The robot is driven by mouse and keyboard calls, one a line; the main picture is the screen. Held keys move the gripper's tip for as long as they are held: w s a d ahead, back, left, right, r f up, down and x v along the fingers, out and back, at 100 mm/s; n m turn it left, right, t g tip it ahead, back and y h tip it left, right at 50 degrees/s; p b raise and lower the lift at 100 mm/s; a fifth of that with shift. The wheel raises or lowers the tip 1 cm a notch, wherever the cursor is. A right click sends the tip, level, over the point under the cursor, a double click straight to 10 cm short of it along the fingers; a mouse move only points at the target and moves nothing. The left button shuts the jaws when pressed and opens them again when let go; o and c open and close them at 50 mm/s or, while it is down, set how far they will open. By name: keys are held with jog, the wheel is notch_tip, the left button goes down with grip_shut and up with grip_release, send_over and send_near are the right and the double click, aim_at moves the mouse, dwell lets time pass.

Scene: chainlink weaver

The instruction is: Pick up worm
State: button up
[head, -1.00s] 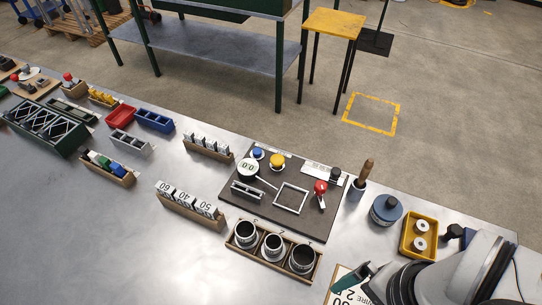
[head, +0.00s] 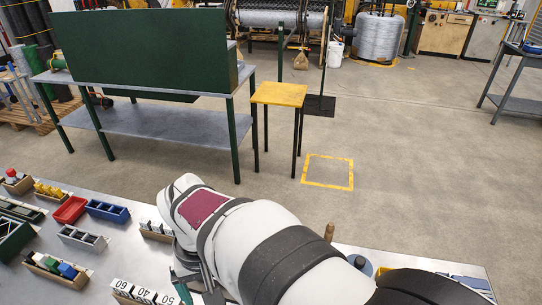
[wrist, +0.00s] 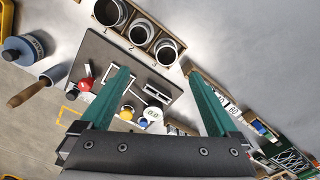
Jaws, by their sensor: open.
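Nothing in view can be named the worm with certainty. The wrist view shows three dark-mouthed metal cups (wrist: 140,33) in a wooden rack marked 1, 2, 3; whether a worm is among them I cannot tell. My gripper (wrist: 158,73) is open and empty, its two teal fingers spread wide above the bench. Between and beyond the fingers lies a dark board (wrist: 92,48) with a red knob (wrist: 85,84), a yellow knob and a round gauge (wrist: 153,114). In the head view my gripper (head: 195,288) is at the bottom edge, and my arm hides most of the board.
In the head view, red (head: 71,209) and blue (head: 107,210) bins and a block rack (head: 55,268) fill the bench's left. A yellow-topped stool (head: 278,94) stands behind.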

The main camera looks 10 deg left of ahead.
jog(key=shift+n, duration=0.5)
jog(key=f, duration=0.5)
jog(key=a+f, duration=0.1)
jog(key=f, duration=0.5)
jog(key=a+f, duration=0.1)
jog(key=f, duration=0.4)
jog(key=shift+w+a+f, duration=0.15)
jog(key=shift+w+f, duration=0.05)
jog(key=shift+f, duration=0.2)
jog(key=shift+r, duration=0.1)
grip_shut()
